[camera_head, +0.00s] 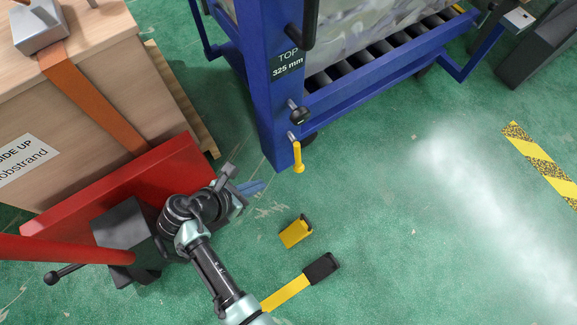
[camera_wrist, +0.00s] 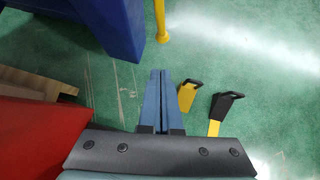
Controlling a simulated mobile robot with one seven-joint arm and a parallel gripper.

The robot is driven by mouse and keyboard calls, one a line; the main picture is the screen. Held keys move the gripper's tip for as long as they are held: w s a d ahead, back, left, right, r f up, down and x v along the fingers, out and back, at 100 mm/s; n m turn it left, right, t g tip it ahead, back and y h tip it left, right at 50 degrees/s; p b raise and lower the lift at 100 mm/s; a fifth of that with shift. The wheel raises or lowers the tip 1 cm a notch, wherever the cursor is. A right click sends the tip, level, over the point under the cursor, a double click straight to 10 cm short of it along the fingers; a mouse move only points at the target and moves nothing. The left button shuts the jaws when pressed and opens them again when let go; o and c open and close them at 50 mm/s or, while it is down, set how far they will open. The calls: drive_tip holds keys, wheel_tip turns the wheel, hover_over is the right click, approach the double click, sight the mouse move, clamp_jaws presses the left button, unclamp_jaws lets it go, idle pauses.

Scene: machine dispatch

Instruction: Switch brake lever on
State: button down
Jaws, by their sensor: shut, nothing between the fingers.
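A yellow lever (camera_head: 298,160) hangs from the lower end of the blue frame's corner post, pointing down. It also shows at the top of the wrist view (camera_wrist: 162,22). I cannot tell for sure that it is the brake lever, or which setting it is in. My gripper (camera_head: 252,187) is shut and empty, its blue fingers pressed together in the wrist view (camera_wrist: 163,75). It is over the floor, left of and below the yellow lever in the head view, and apart from it.
The blue frame (camera_head: 262,100) holds a wrapped load on rollers. A red pallet jack (camera_head: 120,190) and wooden crate (camera_head: 110,90) stand left. Yellow pieces with black ends (camera_head: 295,233) (camera_head: 320,268) are low near my arm.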

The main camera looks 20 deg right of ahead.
drive_tip(key=b, duration=0.8)
approach(296, 165)
wheel_tip(296, 165, down, 5)
drive_tip(key=d+b, duration=0.1)
drive_tip(key=w+d, duration=0.1)
drive_tip(key=shift+w+d+r+b, duration=0.2)
drive_tip(key=shift+w+d+b, duration=0.05)
drive_tip(key=shift+b, duration=0.1)
drive_tip(key=shift+w+d+r, duration=0.2)
drive_tip(key=shift+d, duration=0.25)
